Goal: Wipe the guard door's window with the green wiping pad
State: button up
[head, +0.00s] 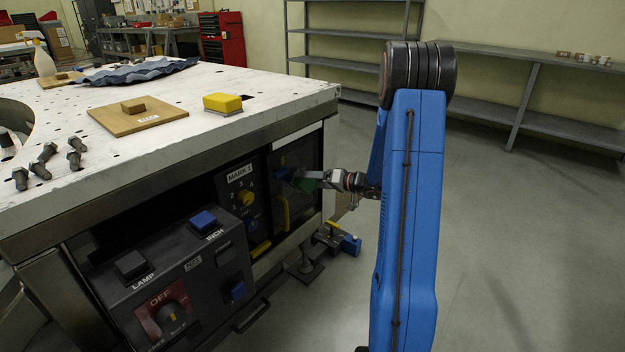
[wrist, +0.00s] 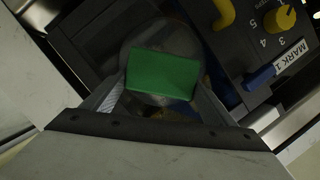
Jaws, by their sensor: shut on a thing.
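My gripper (wrist: 160,98) is shut on the green wiping pad (wrist: 163,74), which sits between the two fingers in the wrist view. In the head view my gripper (head: 305,178) reaches left into the front of the bench, and a bit of the green pad (head: 309,184) shows at its tip. The guard door's window (head: 290,160) looks dark, and the pad is in front of it. In the wrist view a round, greyish patch shows behind the pad. I cannot tell whether the pad touches the window.
Left of the window is the MARK 1 panel with a yellow knob (head: 245,198) and a yellow handle (head: 283,213). A control box (head: 185,270) juts out at lower left. A yellow block (head: 222,103) and a wooden board (head: 137,115) lie on the bench top. Floor at right is clear.

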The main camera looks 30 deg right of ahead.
aim_at(305, 180)
jog(key=shift+s+a, duration=0.25)
jog(key=shift+a, duration=0.6)
jog(key=shift+s+a, duration=0.25)
jog(key=shift+a, duration=0.55)
jog(key=shift+r, duration=0.75)
jog(key=shift+w+d, duration=0.4)
jog(key=shift+d, duration=0.5)
jog(key=shift+w+d, duration=0.35)
jog(key=shift+d, duration=0.5)
jog(key=shift+w+d+r, duration=0.1)
jog(key=shift+w+d, duration=0.2)
jog(key=shift+d, duration=0.6)
jog(key=shift+w+d+r, duration=0.1)
jog(key=shift+w+d, duration=0.2)
jog(key=shift+d, duration=0.65)
jog(key=shift+s+d+f, duration=0.1)
jog(key=s, duration=0.2)
jog(key=s+d, duration=0.1)
jog(key=s, duration=0.2)
jog(key=shift+s+d+f, duration=0.1)
jog(key=shift+s+d, duration=0.2)
jog(key=shift+d, duration=0.05)
